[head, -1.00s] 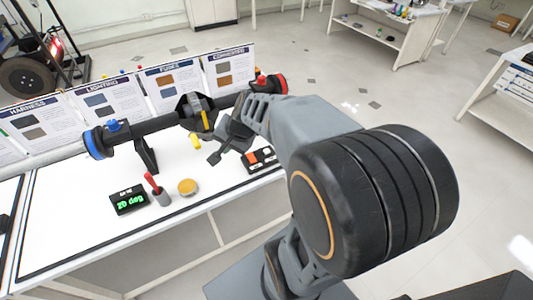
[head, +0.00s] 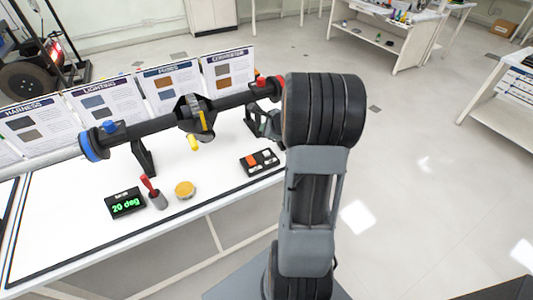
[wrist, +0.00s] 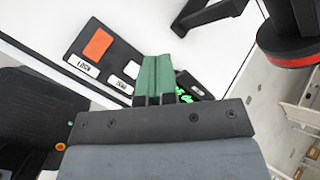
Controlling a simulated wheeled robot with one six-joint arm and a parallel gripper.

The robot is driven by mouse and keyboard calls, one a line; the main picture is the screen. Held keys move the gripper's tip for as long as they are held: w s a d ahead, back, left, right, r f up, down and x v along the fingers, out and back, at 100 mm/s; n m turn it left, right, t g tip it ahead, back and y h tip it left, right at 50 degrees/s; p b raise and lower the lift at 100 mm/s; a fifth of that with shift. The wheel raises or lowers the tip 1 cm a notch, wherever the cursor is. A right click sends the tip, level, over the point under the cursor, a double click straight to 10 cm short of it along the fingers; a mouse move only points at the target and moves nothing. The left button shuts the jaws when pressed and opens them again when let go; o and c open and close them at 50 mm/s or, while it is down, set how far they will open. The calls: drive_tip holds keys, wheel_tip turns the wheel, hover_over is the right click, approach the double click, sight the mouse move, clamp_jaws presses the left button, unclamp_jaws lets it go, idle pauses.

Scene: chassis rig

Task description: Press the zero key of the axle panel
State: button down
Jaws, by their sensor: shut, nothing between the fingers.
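The axle panel (head: 259,162) is a small black box with an orange key and white keys, near the front right edge of the white table. In the wrist view, the orange key (wrist: 97,44) is labelled LOCK. The white zero key (wrist: 131,69) sits beside it, above the ZERO label. My gripper (wrist: 157,62) is shut and empty; its green fingertips show just right of the zero key and cover part of the panel. Contact cannot be told. In the head view, my gripper is mostly hidden behind my arm. The display (head: 125,203) reads 20 deg.
A long axle (head: 160,124) with blue and red rings stands over the table behind the panel. A red-handled lever (head: 153,192) and a yellow round object (head: 185,190) lie left of the panel. Poster boards (head: 170,85) stand behind.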

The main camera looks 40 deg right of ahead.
sight(266, 154)
drive_tip(key=shift+f, duration=0.15)
wheel_tip(266, 154, down, 8)
drive_tip(key=b, duration=0.7)
drive_tip(key=shift+f+b, duration=0.25)
drive_tip(key=shift+b, duration=0.15)
drive_tip(key=shift+f+b, duration=0.9)
drive_tip(key=shift+b, duration=0.15)
idle(2.2)
drive_tip(key=shift+r, duration=0.15)
drive_tip(key=shift+r+p, duration=0.7)
drive_tip(key=shift+r, duration=0.05)
drive_tip(key=shift+r+p, duration=2.1)
drive_tip(key=shift+r, duration=0.4)
